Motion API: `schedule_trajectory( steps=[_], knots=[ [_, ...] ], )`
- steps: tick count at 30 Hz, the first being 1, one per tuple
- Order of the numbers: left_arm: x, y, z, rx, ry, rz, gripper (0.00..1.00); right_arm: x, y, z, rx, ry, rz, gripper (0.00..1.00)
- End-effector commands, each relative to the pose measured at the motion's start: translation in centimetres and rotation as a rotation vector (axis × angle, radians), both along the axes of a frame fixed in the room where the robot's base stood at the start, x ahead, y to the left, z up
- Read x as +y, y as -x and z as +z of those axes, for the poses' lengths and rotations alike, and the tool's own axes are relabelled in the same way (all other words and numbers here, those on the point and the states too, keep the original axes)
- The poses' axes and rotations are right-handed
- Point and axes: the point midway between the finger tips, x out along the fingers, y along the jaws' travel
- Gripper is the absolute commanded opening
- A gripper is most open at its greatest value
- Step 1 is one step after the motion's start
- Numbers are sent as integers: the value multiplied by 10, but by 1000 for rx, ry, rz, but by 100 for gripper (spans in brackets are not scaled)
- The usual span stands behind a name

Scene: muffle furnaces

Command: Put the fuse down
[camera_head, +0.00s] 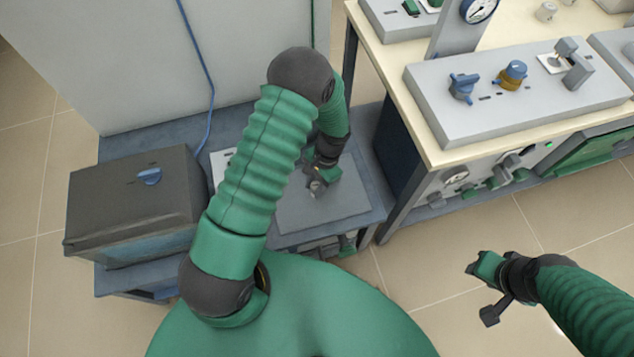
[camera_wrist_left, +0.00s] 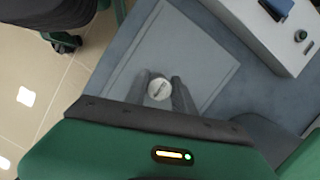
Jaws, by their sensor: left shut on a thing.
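The fuse (camera_wrist_left: 159,88) shows in the left wrist view as a small pale round piece with a marked end, between the two fingers. My left gripper (camera_head: 316,190) is shut on it and points down over the grey plate (camera_head: 345,208) on the low blue-grey table. The plate also shows in the left wrist view (camera_wrist_left: 205,62) behind the fuse. I cannot tell whether the fuse touches the plate. In the head view the fuse is too small and covered to make out. My right gripper (camera_head: 475,264) is at the lower right above the floor, its jaws unclear.
A dark box with a blue knob (camera_head: 150,177) stands on the table's left part. A blue cable (camera_head: 205,75) runs down the pale cabinet (camera_head: 130,60) behind. A cream bench (camera_head: 445,155) with a grey control panel (camera_head: 525,95) stands to the right. Much of the plate is bare.

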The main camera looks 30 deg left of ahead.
Motion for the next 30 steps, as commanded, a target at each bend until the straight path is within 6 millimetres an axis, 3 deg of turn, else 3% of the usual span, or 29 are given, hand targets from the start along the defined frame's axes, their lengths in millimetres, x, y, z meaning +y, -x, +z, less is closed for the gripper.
schedule_trajectory(
  steps=[3, 7, 15, 23, 24, 29, 30],
  knots=[
    [8, -19, -4, -2, 0, 1, 0, 0, 0, -5, 0, 0, 0, 36],
    [13, -29, -4, 0, -1, 2, 0, 0, 0, -7, 0, 0, 0, 36],
    [13, -30, -40, 1, 1, 0, 0, 0, 0, -19, 0, 0, 0, 36],
    [13, -31, -40, 0, 0, 0, 0, 0, 0, -19, 0, 0, 0, 36],
    [13, -30, -41, 0, 0, 0, 32, 0, 0, -19, 0, 0, 0, 36],
    [13, -30, -40, 0, 0, 0, 52, 0, 0, -18, 0, 0, 0, 36],
    [13, -31, -40, 0, 0, 0, 52, 0, 0, -18, 0, 0, 0, 36]
  ],
)
